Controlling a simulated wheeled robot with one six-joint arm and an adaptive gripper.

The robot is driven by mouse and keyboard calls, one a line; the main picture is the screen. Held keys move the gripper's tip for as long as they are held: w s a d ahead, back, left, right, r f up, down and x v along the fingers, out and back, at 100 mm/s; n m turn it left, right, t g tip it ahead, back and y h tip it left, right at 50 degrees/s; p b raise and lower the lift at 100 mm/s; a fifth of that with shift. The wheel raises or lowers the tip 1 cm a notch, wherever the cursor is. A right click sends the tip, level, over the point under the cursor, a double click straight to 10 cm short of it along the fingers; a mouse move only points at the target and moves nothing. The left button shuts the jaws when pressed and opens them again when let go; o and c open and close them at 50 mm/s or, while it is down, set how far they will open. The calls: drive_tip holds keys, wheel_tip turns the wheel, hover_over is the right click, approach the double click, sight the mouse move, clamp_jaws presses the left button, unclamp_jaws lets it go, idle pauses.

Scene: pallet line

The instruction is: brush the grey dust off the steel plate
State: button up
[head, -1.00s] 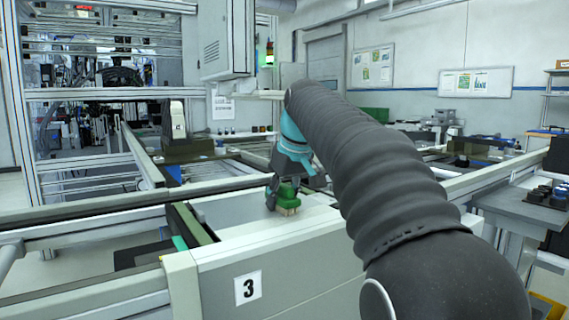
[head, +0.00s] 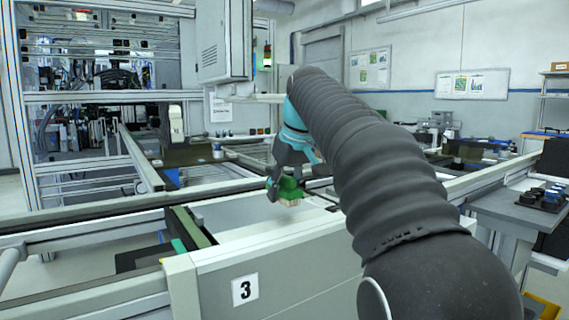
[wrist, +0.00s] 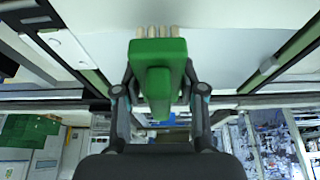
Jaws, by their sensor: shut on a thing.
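My gripper (head: 288,184) is shut on a green brush (head: 290,189) with short pale bristles. The brush also shows in the wrist view (wrist: 155,60), its handle between the two fingers and its bristles at the top. In the head view the bristles are over a pale flat surface (head: 250,218) behind the panel marked 3. A smooth light grey surface (wrist: 225,45) fills the top of the wrist view, probably the steel plate. I cannot tell whether the bristles touch it. I cannot make out grey dust. My arm hides the area to the right.
The panel marked 3 (head: 300,277) stands in front of the brush. Line rails (head: 110,208) run to the left, with a dark green bar (head: 190,227) beside the panel. A side table (head: 500,208) with dark round items (head: 543,196) stands at right.

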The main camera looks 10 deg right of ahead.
sight(283, 175)
drive_tip(key=shift+r, duration=2.35)
